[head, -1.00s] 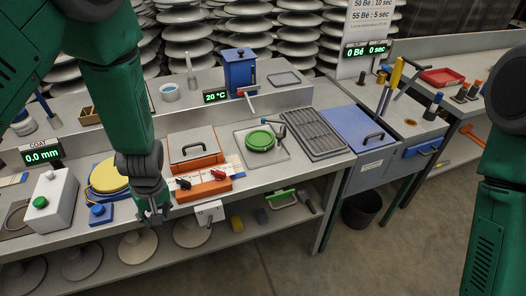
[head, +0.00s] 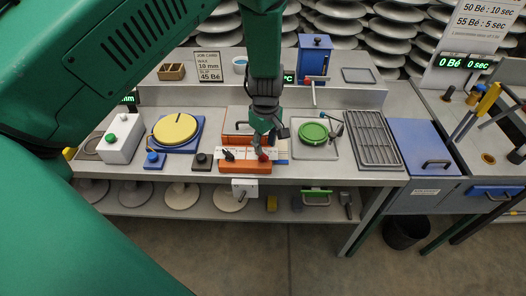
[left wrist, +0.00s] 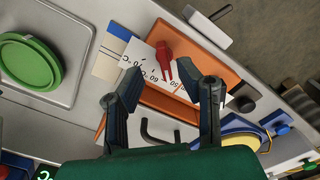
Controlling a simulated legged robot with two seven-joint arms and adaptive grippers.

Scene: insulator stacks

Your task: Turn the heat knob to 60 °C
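The orange heater box (head: 232,167) sits at the front of the bench with a white printed scale strip behind its knobs. A red knob (head: 263,157) is on its right side and a black knob (head: 229,155) on its left. My left gripper (head: 266,143) is right at the red knob, pointing down. In the left wrist view the fingers (left wrist: 159,70) are open on either side of the red knob (left wrist: 163,55), with gaps showing. The scale (left wrist: 145,66) there shows numbers including 50, 60 and 70 °C. The green temperature display (head: 289,77) is mostly hidden by my arm. My right gripper is out of view.
A green round lid (head: 313,133) on a plate and a grey rack (head: 373,139) stand to the right. A black button box (head: 202,161) and a yellow disc (head: 175,129) stand to the left. A white box (head: 245,188) hangs below the bench's front edge.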

